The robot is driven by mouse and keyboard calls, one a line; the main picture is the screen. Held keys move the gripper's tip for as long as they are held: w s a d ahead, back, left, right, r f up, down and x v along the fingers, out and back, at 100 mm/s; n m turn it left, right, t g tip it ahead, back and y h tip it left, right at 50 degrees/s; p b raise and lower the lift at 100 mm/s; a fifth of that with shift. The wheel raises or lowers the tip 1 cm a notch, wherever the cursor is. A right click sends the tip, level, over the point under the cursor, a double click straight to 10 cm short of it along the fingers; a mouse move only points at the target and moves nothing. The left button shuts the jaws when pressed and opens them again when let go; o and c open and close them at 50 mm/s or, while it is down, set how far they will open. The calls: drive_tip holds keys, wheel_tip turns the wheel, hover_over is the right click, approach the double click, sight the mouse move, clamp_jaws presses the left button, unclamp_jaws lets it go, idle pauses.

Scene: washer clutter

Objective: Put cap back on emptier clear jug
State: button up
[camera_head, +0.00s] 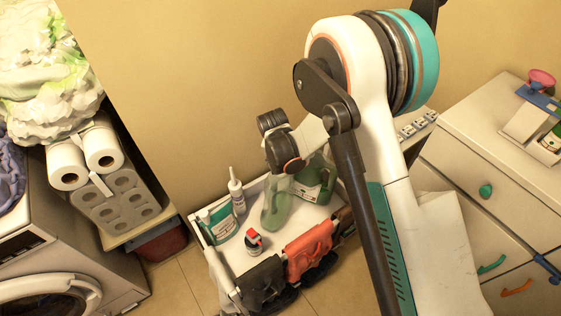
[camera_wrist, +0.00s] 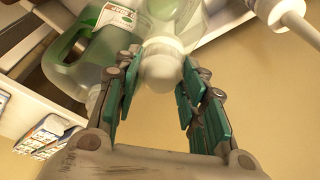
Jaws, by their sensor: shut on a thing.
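In the head view, the clear jug (camera_head: 275,209), pale green-tinted, stands on a white shelf cart. A darker green jug (camera_head: 312,184) stands just right of it. In the wrist view, the clear jug (camera_wrist: 178,18) is at top centre and the green labelled jug (camera_wrist: 75,62) at left. My gripper (camera_wrist: 157,72) is shut on a round white cap (camera_wrist: 162,66), with green finger pads on both sides. The cap is in line with the clear jug's neck; I cannot tell whether it is seated. My arm hides the fingers in the head view.
A white nozzle bottle (camera_head: 236,190), a green-and-white container (camera_head: 217,222) and a small red-topped bottle (camera_head: 254,242) crowd the cart (camera_head: 226,262). Orange and black tools (camera_head: 310,250) line its front. The wall is close behind; drawers (camera_head: 485,185) stand at right.

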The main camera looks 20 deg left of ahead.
drive_tip(key=o, duration=1.1)
drive_tip(key=shift+c, duration=0.6)
